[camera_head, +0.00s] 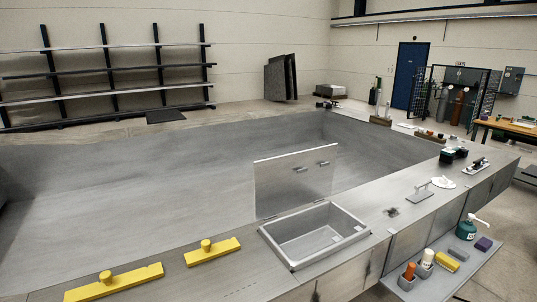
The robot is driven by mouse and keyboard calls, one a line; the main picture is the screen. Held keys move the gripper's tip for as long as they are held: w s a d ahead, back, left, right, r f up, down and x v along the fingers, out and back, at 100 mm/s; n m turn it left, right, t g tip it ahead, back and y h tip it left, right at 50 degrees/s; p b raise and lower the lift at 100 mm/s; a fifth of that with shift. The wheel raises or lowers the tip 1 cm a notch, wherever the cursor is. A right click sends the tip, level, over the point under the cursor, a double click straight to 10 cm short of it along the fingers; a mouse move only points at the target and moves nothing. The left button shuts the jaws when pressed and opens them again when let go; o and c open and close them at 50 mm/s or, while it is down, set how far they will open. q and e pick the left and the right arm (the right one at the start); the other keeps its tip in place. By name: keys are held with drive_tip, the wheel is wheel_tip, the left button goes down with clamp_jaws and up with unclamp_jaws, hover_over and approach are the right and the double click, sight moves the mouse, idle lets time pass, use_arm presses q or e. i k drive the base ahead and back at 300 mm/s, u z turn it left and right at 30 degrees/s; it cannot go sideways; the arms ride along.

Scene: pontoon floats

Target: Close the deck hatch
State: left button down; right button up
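The deck hatch stands open on the grey deck ledge. Its flat metal lid (290,184) is raised close to upright along the far edge of the opening. Two small dark fittings (310,167) sit on the lid's face towards me. Below it is the hatch's rectangular frame (284,262), around a shallow open recess with pale metal walls. The recess looks largely empty, with small light patches at its right end. Neither of my grippers shows in the head view.
Two yellow cleat-like pieces (213,251) (114,283) lie left of the hatch. Right of it, a small metal fitting (420,192) and a white coil (443,182) sit on the ledge. A lower side shelf holds a green pump bottle (467,227), an orange-topped container and a yellow block (446,261).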

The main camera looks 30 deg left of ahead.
sight(279, 189)
drive_tip(key=u, duration=0.35)
drive_tip(key=i, duration=0.8)
drive_tip(key=u, duration=0.55)
